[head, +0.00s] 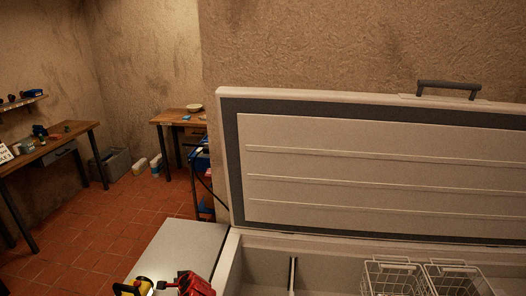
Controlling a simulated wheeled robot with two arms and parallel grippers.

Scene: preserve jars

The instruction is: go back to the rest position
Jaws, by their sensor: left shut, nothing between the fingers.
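At the bottom edge, low over a pale flat top (180,248), there are yellow, black and red parts, cut off by the frame. They appear to belong to my left gripper (162,285), which is shut with nothing held. Its fingertips are hard to make out. My right gripper is not in view. No preserve jar can be made out.
A chest freezer stands at the right with its lid (375,170) raised. Wire baskets (392,277) sit inside at the right. Wooden tables (55,142) and a grey bin (115,164) stand at the left. The red tiled floor (105,225) between is clear.

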